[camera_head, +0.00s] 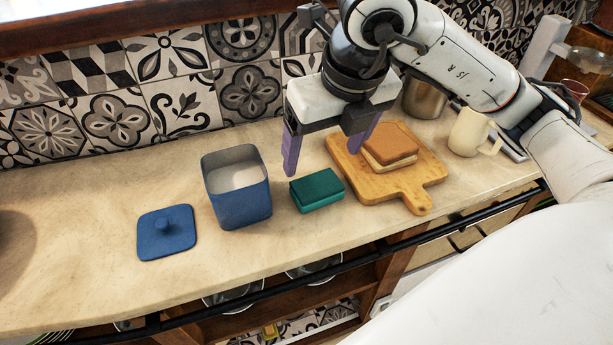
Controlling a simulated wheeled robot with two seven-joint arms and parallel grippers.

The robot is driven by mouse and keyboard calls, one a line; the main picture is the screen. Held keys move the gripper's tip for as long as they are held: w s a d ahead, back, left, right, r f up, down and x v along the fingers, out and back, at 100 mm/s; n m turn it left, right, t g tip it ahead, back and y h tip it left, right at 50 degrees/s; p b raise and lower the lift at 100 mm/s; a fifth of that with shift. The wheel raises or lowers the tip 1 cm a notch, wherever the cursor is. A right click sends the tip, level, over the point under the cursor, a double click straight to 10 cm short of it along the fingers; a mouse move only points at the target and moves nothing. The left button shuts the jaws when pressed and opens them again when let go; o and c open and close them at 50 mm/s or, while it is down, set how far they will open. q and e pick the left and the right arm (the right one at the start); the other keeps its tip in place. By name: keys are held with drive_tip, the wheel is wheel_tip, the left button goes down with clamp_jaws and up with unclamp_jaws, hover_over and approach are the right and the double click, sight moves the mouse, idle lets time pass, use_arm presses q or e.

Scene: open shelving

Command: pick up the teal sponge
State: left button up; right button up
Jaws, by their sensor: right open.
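The teal sponge (317,190) lies flat on the beige counter, between a blue canister and a wooden cutting board. It has a dark teal top and a lighter teal lower layer. My right gripper (325,165) reaches in from the upper right, with its two purple fingers spread wide. It is open and empty, pointing down just behind and above the sponge in this view. No contact with the sponge shows. My left gripper is not in view.
The open blue canister (240,204) with pale contents stands close left of the sponge; its lid (167,233) lies farther left. The cutting board (410,193) holds a sandwich (389,142) on the right. A cream mug (470,133) stands beyond. A black rail (392,247) runs along the front edge.

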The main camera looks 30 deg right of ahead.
sight(317, 184)
drive_tip(key=x, duration=0.9)
drive_tip(key=shift+s+d+f+b, duration=0.15)
drive_tip(key=shift+d+f+b, duration=0.15)
drive_tip(key=shift+f, duration=0.1)
drive_tip(key=c, duration=0.8)
